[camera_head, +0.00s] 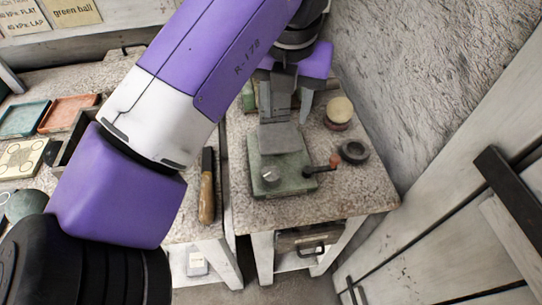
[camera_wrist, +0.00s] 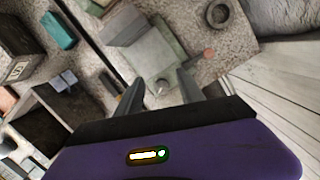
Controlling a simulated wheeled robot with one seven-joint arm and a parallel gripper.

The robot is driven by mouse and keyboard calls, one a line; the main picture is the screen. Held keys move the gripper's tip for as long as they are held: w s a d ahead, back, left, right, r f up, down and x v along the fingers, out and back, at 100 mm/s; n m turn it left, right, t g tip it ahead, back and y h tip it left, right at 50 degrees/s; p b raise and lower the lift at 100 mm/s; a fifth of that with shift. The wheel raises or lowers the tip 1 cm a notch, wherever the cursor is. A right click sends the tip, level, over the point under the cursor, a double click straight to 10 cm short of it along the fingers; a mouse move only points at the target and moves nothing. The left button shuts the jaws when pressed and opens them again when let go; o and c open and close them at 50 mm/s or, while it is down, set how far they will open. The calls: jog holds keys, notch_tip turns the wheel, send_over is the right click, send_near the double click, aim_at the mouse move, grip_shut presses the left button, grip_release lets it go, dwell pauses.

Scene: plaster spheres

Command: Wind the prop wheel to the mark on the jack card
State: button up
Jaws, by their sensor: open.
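A green base plate (camera_head: 292,184) with a grey upright block (camera_head: 280,138) stands on the right-hand stone-topped table. On it are a small pale round knob (camera_head: 270,175) and a crank with a red-brown grip (camera_head: 335,160). The wrist view shows the plate (camera_wrist: 157,48), the knob (camera_wrist: 161,86) and the red-brown grip (camera_wrist: 208,53). My gripper (camera_wrist: 157,78) is open and empty; the knob shows between its fingers, which look apart from it. In the head view my gripper is partly hidden by my arm. I cannot make out a mark or identify the jack card.
A wooden-handled tool (camera_head: 207,190) lies on the left table. Green (camera_head: 24,119) and orange (camera_head: 68,112) trays and a card with circles (camera_head: 20,158) are farther left.

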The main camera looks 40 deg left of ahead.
jog(key=w+a+r+n+t+y+p, duration=0.2)
jog(key=w+r+n, duration=0.2)
jog(key=r+n, duration=0.5)
jog(key=w+a+r+n+t+y+p, duration=0.1)
jog(key=w+a+r+n+t+p, duration=0.15)
jog(key=w+r+n, duration=0.5)
jog(key=n+g+h+p, duration=0.4)
jog(key=n+g, duration=0.2)
jog(key=n, duration=2.5)
send_over(271, 172)
notch_tip(271, 172, down, 21)
jog(key=shift+w+f, duration=0.1)
jog(key=shift+f, duration=0.1)
notch_tip(271, 172, down, 7)
jog(key=shift+f+b, duration=0.1)
jog(key=shift+b, duration=0.3)
jog(key=shift+f, duration=0.45)
jog(key=shift+c, duration=0.3)
jog(key=shift+r, duration=0.1)
grip_shut()
